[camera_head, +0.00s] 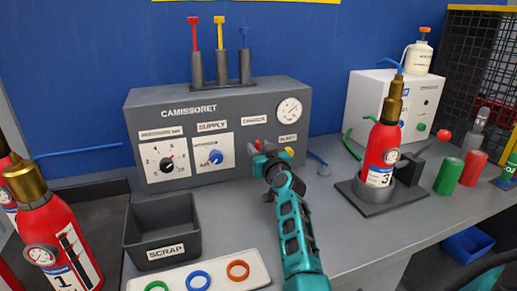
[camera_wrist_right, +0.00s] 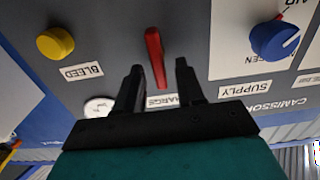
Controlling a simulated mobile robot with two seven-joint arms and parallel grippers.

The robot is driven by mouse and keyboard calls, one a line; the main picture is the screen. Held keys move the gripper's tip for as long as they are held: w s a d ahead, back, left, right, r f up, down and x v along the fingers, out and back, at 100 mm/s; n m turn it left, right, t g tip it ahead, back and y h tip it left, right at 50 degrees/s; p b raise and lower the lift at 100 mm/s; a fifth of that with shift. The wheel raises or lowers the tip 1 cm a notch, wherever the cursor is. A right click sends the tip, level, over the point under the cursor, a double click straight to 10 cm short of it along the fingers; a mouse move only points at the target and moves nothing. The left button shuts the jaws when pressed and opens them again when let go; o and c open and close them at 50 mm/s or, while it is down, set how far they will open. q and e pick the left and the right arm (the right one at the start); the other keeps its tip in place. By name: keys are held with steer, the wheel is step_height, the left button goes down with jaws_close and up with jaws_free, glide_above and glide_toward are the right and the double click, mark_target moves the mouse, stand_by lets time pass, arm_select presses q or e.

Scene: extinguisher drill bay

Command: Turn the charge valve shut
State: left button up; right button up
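The charge valve's red lever (camera_wrist_right: 155,57) stands on the grey panel above the partly hidden CHARGE label (camera_wrist_right: 160,101) in the right wrist view. In the head view only a bit of red lever (camera_head: 257,145) shows, behind my right gripper (camera_head: 262,160). In the wrist view my right gripper (camera_wrist_right: 159,68) is open, with one dark finger on each side of the lever's near end. Gaps show between the lever and both fingers. Whether the fingers reach deep enough to overlap the lever cannot be told. My left gripper is not in view.
A yellow bleed knob (camera_wrist_right: 55,43) and blue supply knob (camera_wrist_right: 275,40) flank the lever on the panel. A scrap bin (camera_head: 163,233) and a tray (camera_head: 217,281) with coloured rings stand left of my arm. Extinguisher 3 (camera_head: 381,150) stands in a holder to the right.

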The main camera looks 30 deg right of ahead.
jaws_close()
stand_by(0.5)
steer(key=shift+s+d+f+m+p, duration=0.1)
steer(key=shift+d+f+m+p, duration=0.3)
steer(key=shift+m, duration=2.6)
steer(key=shift+s+d+f+m+p, duration=0.15)
steer(key=shift+m+p, duration=0.5)
steer(key=shift+m, duration=2.35)
steer(key=shift+w+d+f+m+p, duration=0.1)
steer(key=shift+d+m+p, duration=0.3)
steer(key=shift+m, duration=2.6)
steer(key=shift+a, duration=0.15)
jaws_free()
steer(key=shift+f, duration=0.1)
